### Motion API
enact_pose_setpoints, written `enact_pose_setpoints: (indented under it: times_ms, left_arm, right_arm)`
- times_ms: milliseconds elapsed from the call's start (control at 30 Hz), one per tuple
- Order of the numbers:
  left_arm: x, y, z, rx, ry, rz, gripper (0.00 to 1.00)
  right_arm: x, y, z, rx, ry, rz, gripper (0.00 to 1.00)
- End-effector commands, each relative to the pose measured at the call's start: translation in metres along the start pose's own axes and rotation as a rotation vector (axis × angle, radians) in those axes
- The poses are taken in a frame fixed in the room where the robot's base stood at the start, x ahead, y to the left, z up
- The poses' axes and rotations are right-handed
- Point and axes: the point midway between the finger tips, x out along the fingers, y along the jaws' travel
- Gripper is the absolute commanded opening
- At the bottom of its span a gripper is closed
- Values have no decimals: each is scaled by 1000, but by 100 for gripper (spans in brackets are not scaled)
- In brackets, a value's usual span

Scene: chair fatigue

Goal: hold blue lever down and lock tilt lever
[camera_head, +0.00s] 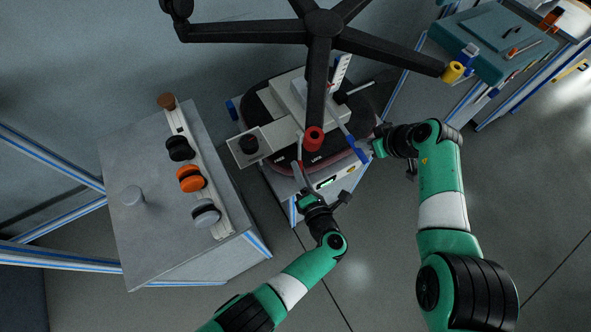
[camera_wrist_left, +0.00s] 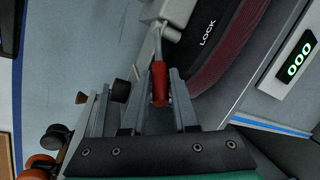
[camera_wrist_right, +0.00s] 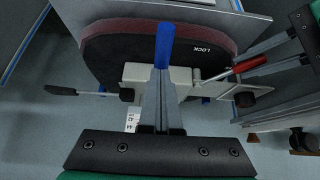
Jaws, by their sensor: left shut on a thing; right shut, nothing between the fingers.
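The chair seat (camera_head: 262,98) lies upside down on a fixture. The blue lever (camera_head: 357,150) sticks out at its right side; it also shows in the right wrist view (camera_wrist_right: 165,43). My right gripper (camera_head: 372,148) is shut and empty, its closed fingertips (camera_wrist_right: 162,72) at the blue lever and seemingly against it; exact contact is hard to tell. The red-handled tilt lever (camera_wrist_left: 159,80) is between the fingers of my left gripper (camera_wrist_left: 161,74), which is shut on it.
The black star base (camera_head: 322,24) spreads above the seat, with a red-capped leg (camera_head: 313,137) close over the levers. A grey cabinet (camera_head: 150,220) with several casters stands at left. A workbench with a teal tray (camera_head: 495,35) is at upper right. A green 000 display (camera_wrist_left: 299,58) faces the front.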

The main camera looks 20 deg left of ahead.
Motion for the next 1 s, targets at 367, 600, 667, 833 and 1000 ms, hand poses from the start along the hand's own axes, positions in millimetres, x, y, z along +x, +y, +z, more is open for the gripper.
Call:
enact_pose_setpoints:
  times_ms: [367,600,667,833,1000]
  left_arm:
    - [-1,-5,-3,4,16,3,0]
    - [-2,-4,-2,3,15,5,57]
    - [-2,-3,-1,3,14,6,57]
    - [-2,-3,-1,2,13,7,57]
    - [-5,-3,0,1,12,7,57]
  right_arm:
    - [5,-3,6,1,-11,-8,0]
    - [4,-3,5,1,-9,-6,0]
    - [4,-2,5,1,-9,-6,0]
    - [4,-2,5,1,-9,-6,0]
    - [4,-2,4,1,-8,-6,0]
